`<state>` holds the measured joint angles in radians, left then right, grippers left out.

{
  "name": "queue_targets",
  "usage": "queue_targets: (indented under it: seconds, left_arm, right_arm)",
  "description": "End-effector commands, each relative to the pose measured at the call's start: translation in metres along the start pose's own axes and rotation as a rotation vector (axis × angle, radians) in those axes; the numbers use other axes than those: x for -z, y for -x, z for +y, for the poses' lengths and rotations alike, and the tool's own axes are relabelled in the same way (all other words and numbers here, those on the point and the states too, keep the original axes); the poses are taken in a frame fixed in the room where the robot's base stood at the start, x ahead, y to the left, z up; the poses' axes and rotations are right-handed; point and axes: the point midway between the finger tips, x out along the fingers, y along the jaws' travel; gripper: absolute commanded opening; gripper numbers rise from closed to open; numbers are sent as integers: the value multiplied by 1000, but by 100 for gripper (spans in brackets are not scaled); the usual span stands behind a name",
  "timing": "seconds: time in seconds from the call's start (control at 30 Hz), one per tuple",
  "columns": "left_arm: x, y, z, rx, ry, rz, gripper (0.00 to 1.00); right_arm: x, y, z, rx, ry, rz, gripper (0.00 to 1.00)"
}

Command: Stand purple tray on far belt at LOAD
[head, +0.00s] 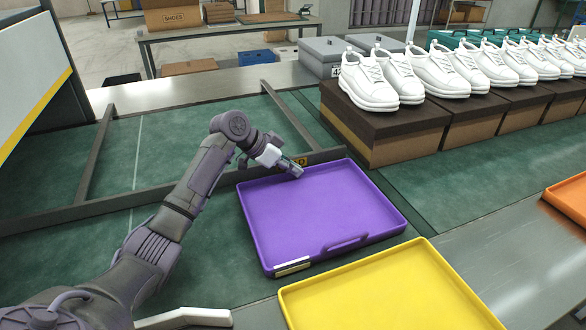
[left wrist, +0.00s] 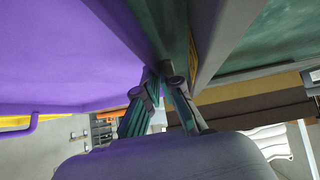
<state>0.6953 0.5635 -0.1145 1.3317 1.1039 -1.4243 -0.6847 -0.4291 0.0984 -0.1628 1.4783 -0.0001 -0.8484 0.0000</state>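The purple tray (head: 318,210) lies flat on the green belt in the middle of the head view, with a handle and a pale label on its near side. Its far rim is close to the dark rail, where a LOAD sign (head: 291,161) is partly hidden behind my gripper. My left gripper (head: 297,169) is at that far rim. In the left wrist view the purple tray (left wrist: 60,50) fills the upper left, and the close-set fingertips (left wrist: 158,84) look shut on its rim, one on each side. My right gripper is not in view.
A yellow tray (head: 390,295) lies just in front of the purple one, and an orange tray (head: 572,198) is at the right edge. Brown boxes (head: 385,140) topped with white shoes stand at the right. The green belt (head: 60,160) at the left is clear between dark rails.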

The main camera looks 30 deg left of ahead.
Motion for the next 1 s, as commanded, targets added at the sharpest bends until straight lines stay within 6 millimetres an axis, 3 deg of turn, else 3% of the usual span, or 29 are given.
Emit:
queue_targets:
  seconds: [0.13, 0.3, 0.67, 0.83, 1.0]
  left_arm:
    - [-1, -1, 0, -1, 1, 2, 0]
    - [-1, -1, 0, 0, 0, 0, 31]
    - [1, 2, 0, 1, -1, 1, 31]
    - [1, 27, -1, 4, -2, 0, 31]
    - [1, 64, -1, 3, -3, 0, 31]
  right_arm:
    - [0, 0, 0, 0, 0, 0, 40]
    - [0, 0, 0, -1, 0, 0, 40]
    - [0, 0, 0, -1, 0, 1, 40]
    - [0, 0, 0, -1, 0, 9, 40]
    - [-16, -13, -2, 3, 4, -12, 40]
